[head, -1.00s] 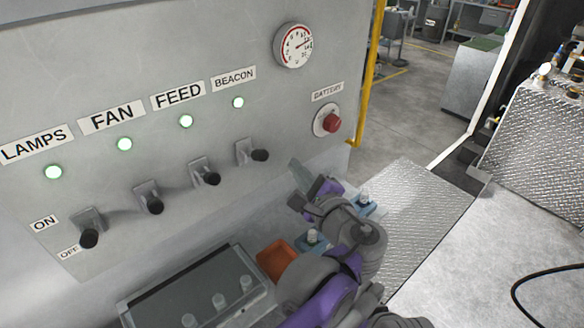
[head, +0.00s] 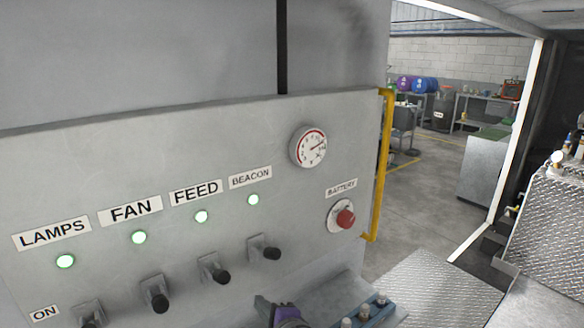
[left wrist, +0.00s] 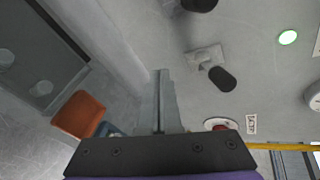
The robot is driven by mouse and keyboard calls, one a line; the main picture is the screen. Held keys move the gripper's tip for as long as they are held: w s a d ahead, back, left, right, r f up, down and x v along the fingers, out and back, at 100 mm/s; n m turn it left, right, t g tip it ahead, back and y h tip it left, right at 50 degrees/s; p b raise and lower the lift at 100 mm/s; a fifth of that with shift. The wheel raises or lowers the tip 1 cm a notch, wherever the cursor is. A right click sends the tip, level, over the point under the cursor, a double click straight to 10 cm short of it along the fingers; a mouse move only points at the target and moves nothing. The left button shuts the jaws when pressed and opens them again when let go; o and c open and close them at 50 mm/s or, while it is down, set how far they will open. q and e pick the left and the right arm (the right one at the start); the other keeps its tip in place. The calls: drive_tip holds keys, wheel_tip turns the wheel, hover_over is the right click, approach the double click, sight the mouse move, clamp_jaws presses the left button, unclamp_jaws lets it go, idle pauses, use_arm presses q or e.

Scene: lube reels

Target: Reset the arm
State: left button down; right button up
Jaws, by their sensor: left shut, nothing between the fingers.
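My left gripper (head: 264,303) shows at the bottom edge of the head view, in front of the panel and below the BEACON switch (head: 264,250). In the left wrist view its two fingers (left wrist: 160,100) lie together, shut, with nothing between them. They are apart from the nearest black switch lever (left wrist: 222,78). Most of my left arm is cut off below the head view. My right gripper is in neither view.
The grey panel (head: 110,182) has several switches under lit green lamps, a dial gauge (head: 308,147) and a red BATTERY button (head: 345,217). A yellow rail (head: 380,170) edges it. An orange box (left wrist: 79,114) lies beside the gripper. Open floor (head: 425,180) is beyond.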

use_arm(q)
drive_tip(key=s+a+f+n+g+h, duration=0.1)
drive_tip(key=s+a+f+n+g, duration=0.3)
drive_tip(key=s+a+f+n, duration=0.45)
drive_tip(key=s+a+f+n+g+h, duration=0.2)
drive_tip(key=s+f+n+h, duration=0.3)
drive_tip(key=s+f+n, duration=0.3)
wheel_tip(320, 180, down, 2)
drive_tip(key=shift+s+a+f, duration=0.15)
drive_tip(key=shift+s+a, duration=0.75)
drive_tip(key=shift+s, duration=0.2)
